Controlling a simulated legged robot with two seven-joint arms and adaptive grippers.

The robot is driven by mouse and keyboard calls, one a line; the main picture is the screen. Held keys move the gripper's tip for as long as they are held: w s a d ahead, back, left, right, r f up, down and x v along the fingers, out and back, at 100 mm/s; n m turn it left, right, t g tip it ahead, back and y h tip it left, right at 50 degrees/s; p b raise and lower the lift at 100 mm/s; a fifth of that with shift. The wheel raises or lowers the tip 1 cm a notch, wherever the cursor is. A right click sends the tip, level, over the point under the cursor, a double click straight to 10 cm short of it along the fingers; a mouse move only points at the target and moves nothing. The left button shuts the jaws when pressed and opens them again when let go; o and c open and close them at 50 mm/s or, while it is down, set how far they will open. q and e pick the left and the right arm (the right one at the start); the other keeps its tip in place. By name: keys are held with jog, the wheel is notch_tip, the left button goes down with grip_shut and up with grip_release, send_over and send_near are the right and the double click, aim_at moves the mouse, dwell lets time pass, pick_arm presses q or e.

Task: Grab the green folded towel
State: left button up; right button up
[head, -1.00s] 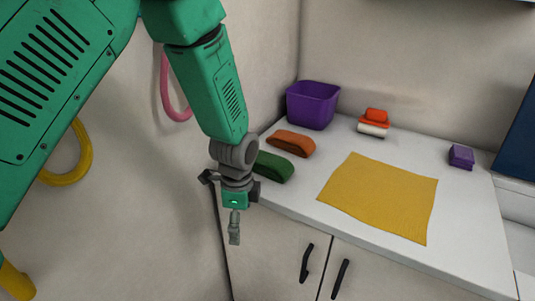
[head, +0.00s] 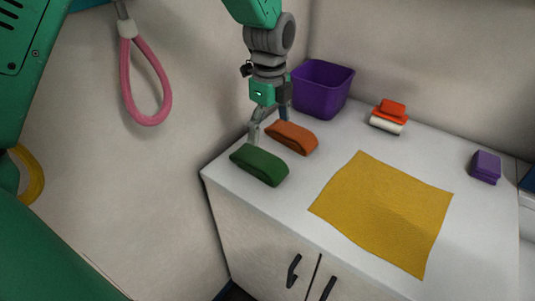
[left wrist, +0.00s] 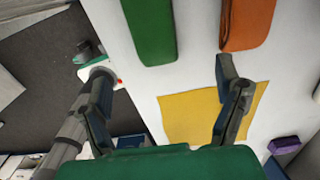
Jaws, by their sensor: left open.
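The green folded towel (head: 259,165) lies at the counter's front left corner; part of it also shows at the top of the left wrist view (left wrist: 149,28). My left gripper (head: 268,127) is open and empty. In the head view it points down at the left end of the orange towel, just behind the green one. In the left wrist view the open fingers (left wrist: 165,78) are spread below both towels in the picture, with nothing between them. My right gripper is not in view.
An orange folded towel (head: 292,137) lies behind the green one, with a purple bin (head: 322,90) behind it. A flat yellow cloth (head: 385,212) covers the counter's middle. An orange and white stack (head: 389,118) and a purple folded item (head: 485,167) stand farther back. A wall borders the left.

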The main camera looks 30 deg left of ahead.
aim_at(265, 158)
pick_arm(q)
jog(key=f, duration=0.2)
jog(key=a+f, duration=0.1)
jog(key=f, duration=0.5)
jog(key=shift+s+a+f, duration=0.15)
jog(key=shift+s+f, duration=0.05)
jog(key=shift+f, duration=0.05)
jog(key=f, duration=0.3)
jog(key=shift+s+d+f, duration=0.1)
jog(key=shift+d+f, duration=0.1)
jog(key=shift+d, duration=0.2)
jog(key=shift+d+f, duration=0.15)
jog(key=shift+f, duration=0.25)
jog(key=shift+a, duration=0.4)
jog(key=c, duration=1.2)
